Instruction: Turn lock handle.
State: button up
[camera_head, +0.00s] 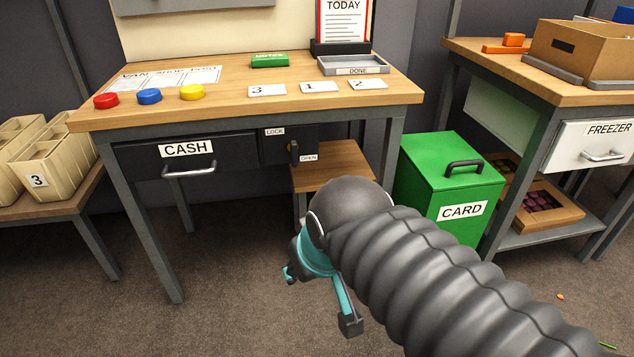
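The lock handle (293,152) is a small dark upright lever on the front of a dark lock panel (275,147), right of the cash drawer (187,158). A LOCK label (274,132) sits at the panel's upper left and an OPEN label (309,158) right of the lever. The lever stands about vertical. My gripper (320,298), teal with dark finger ends, hangs in front of the table, below and nearer than the handle. Its fingers are spread apart and nothing shows between them. My arm hides part of the gripper.
The wooden table (225,92) carries red, blue and yellow buttons, number cards and a grey DONE tray (353,65). A low wooden stool (332,160) and the green CARD box (449,185) stand at right. The floor left of my gripper is clear.

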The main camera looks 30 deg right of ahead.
aim_at(292, 147)
jog(key=u, duration=0.6)
jog(key=k, duration=0.15)
jog(key=z, duration=1.3)
jog(key=i, duration=1.15)
jog(key=u, duration=2.4)
jog(key=k, duration=0.85)
jog(key=z, duration=1.55)
